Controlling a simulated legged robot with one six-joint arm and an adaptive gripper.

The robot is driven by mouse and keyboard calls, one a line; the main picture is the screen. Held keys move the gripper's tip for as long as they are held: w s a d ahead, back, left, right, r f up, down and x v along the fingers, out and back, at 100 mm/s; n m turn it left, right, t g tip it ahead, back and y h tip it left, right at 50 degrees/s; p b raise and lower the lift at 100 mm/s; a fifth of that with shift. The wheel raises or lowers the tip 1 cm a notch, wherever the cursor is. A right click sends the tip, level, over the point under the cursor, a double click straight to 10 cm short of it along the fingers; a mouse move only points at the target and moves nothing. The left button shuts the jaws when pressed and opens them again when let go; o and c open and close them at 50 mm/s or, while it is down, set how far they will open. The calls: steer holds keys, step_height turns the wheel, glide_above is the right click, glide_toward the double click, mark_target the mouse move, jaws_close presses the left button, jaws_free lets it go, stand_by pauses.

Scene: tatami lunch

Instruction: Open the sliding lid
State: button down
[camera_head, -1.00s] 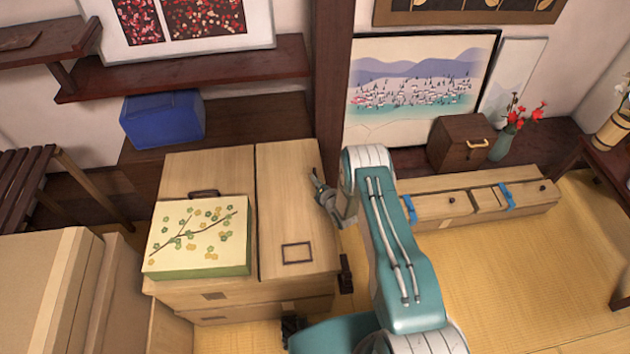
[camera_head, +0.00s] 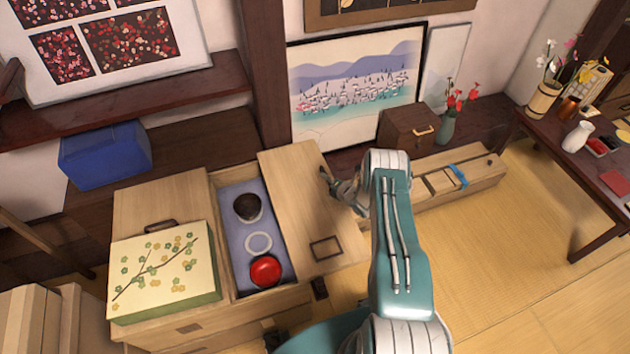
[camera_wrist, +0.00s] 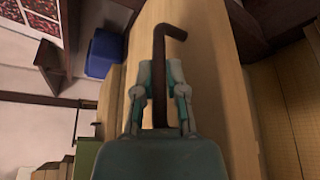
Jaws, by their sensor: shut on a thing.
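The sliding lid (camera_head: 302,190) is a light wood panel with a dark square outline near its front end. It stands shifted to the right on the chest (camera_head: 160,205), overhanging its right side. Left of it an open compartment (camera_head: 232,202) with a bluish lining shows a dark bowl (camera_head: 247,207), a white ring (camera_head: 258,243) and a red round bowl (camera_head: 265,271). My gripper (camera_head: 332,182) is at the lid's far right edge. In the wrist view my gripper (camera_wrist: 159,105) is shut on a dark bent handle (camera_wrist: 159,55) on the lid (camera_wrist: 205,60); the handle is mostly hidden in the head view.
A box with a flowered lid (camera_head: 150,265) sits on the chest's left part. A blue box (camera_head: 105,155) is on the ledge behind. A long wooden case with a blue band (camera_head: 457,176) lies right of my arm. Tatami (camera_head: 520,240) on the right is clear.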

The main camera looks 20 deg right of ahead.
steer(key=shift+s+d+f, duration=0.1)
steer(key=shift+d, duration=0.1)
steer(key=c, duration=1)
jaws_free()
steer(key=shift+o, duration=0.2)
steer(key=v, duration=1.2)
